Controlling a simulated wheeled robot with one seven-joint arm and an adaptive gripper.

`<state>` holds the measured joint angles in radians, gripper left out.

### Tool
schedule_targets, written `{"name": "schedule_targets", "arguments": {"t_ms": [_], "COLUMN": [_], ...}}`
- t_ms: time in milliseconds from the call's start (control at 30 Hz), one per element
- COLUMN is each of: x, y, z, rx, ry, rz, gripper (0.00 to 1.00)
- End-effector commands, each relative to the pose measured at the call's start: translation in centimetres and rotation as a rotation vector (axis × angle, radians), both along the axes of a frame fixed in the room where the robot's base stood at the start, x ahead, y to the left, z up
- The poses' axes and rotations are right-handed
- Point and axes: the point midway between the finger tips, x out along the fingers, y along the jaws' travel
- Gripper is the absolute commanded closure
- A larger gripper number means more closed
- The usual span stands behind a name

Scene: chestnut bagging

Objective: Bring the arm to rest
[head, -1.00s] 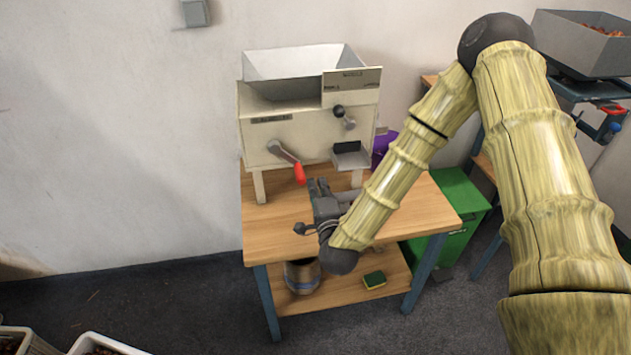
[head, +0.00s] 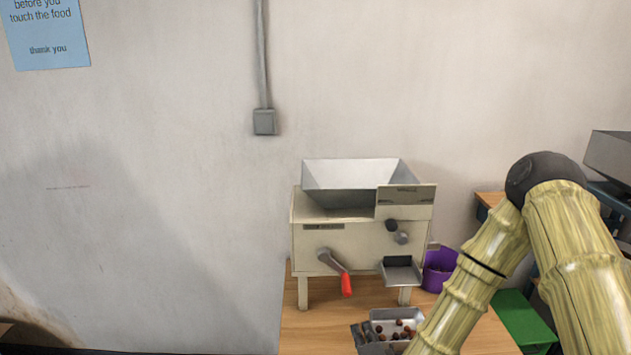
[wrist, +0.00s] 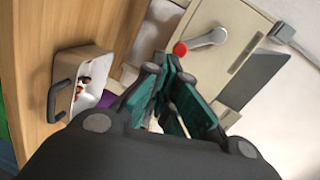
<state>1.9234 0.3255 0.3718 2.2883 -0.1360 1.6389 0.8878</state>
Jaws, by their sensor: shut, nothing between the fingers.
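My bamboo-patterned arm comes in from the right in the head view and runs down past the bottom edge. The tips of my gripper (head: 361,333) show at the bottom edge, over the wooden table and close to a metal tray of chestnuts (head: 377,314). The rest of the gripper is out of frame there. In the wrist view my gripper (wrist: 163,70) is shut and empty, with its fingers pointing towards the cream machine (wrist: 233,60). The tray (wrist: 91,62) lies to the left of the fingers in that view.
The cream machine (head: 350,238) with a red-handled crank (head: 346,284) and metal hopper stands on the table (head: 300,325) just behind. A purple bucket (head: 439,270) is beside it.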

Motion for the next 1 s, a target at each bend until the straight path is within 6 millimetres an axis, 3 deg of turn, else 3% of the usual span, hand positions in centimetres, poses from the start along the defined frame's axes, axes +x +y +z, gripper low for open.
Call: {"name": "schedule_targets", "arguments": {"t_ms": [100, 200, 367, 500, 700, 800, 1000], "x": [-3.8, -7.4, -14.4, -21.1, -30.5, -33.8, -36.8], "y": [0.4, 0.2, -1.1, -3.0, -6.5, -8.0, -9.2], "z": [-5.8, -10.2, -16.3, -20.3, -23.4, -23.8, -23.9], "rx": [-0.173, -0.32, -0.534, -0.699, -0.876, -0.925, -0.962], "ry": [0.173, 0.316, 0.536, 0.722, 0.955, 1.035, 1.105], "rz": [0.109, 0.212, 0.4, 0.586, 0.859, 0.964, 1.063], "gripper": [1.0, 1.0, 1.0, 1.0, 1.0, 1.0, 1.0]}}
